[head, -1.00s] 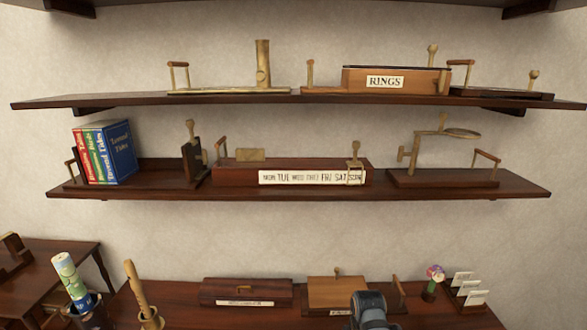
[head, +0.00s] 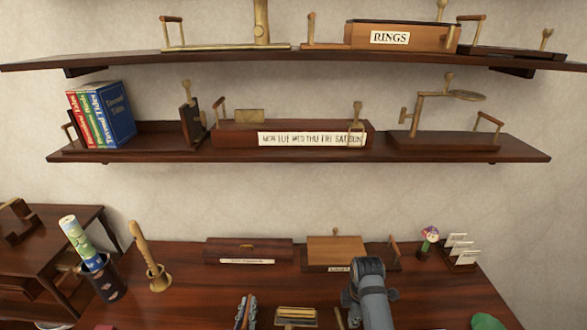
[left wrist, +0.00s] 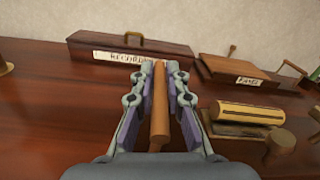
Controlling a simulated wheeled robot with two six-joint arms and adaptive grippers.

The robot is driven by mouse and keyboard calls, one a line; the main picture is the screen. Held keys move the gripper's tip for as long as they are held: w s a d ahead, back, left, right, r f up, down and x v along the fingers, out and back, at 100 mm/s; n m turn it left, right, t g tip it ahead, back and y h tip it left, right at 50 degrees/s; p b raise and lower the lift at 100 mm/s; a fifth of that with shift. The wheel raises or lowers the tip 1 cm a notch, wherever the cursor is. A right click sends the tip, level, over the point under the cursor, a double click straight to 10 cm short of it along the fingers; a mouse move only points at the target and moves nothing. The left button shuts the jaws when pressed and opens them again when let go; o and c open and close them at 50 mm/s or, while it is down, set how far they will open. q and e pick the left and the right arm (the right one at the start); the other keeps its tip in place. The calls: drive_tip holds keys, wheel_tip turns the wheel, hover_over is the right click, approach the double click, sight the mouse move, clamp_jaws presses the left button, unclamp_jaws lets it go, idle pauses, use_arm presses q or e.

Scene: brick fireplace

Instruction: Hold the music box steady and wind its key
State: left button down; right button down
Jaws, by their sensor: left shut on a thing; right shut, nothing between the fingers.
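A small brass-cylinder device (head: 296,314), which looks like the music box, is at the bottom edge of the head view. In the left wrist view its cylinder (left wrist: 250,112) lies right of my fingers, with a round knob (left wrist: 282,141) below it. I cannot tell whether this knob is the key. My left gripper (head: 246,308) is left of the device. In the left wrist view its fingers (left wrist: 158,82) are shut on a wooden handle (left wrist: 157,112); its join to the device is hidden. My right arm shows right of the device, but its fingers are not in view.
A dark box (head: 248,252) and a lighter wooden box (head: 336,250) stand behind on the desk (head: 200,300). A card holder (head: 462,252) and flower figure (head: 429,238) are at right. A pot with a scroll (head: 105,277) and a brass stand (head: 158,278) are at left.

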drive_tip(key=shift+s+d, duration=0.1)
idle(0.5)
drive_tip(key=shift+s+d, duration=0.1)
drive_tip(key=shift+d, duration=0.15)
drive_tip(key=shift+r, duration=3)
drive_tip(key=shift+w+d+f, duration=0.1)
drive_tip(key=shift+w+f, duration=0.55)
drive_tip(key=shift+f, duration=0.35)
drive_tip(key=shift+w+f, duration=0.7)
drive_tip(key=shift+f, duration=0.35)
drive_tip(key=shift+w+d+f, duration=0.1)
drive_tip(key=shift+w+f, duration=0.55)
drive_tip(key=shift+f, duration=0.35)
drive_tip(key=shift+s+a, duration=0.25)
drive_tip(key=shift+a, duration=0.35)
drive_tip(key=shift+s+d, duration=0.1)
drive_tip(key=shift+s, duration=0.15)
